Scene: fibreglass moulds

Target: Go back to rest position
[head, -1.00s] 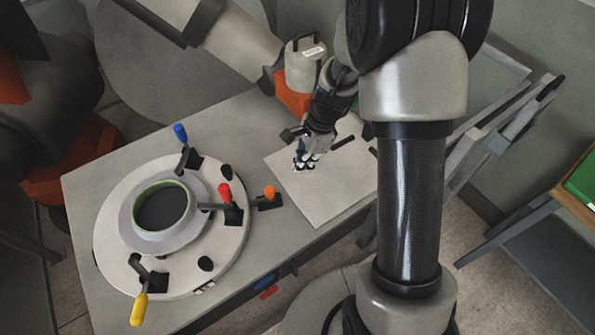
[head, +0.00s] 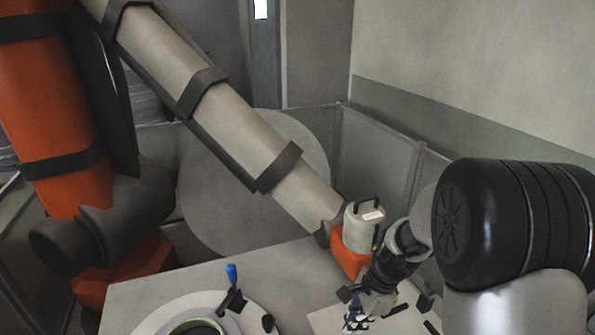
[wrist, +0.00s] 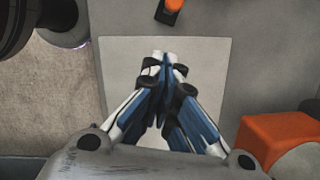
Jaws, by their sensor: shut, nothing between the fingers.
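My gripper (head: 358,318) is at the lower right of the head view, over a pale board on the table. In the wrist view my gripper (wrist: 163,62) points down at the pale board (wrist: 215,75), with its fingertips together and nothing between them. The height of the fingertips above the board is hard to judge.
A round mould (head: 165,318) with a blue-handled clamp (head: 232,275) stands on the grey table (head: 135,290). A large orange and grey robot arm (head: 235,130) reaches over the back of the table, its end (head: 362,230) close to my gripper. An orange block (wrist: 280,140) is right in the wrist view.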

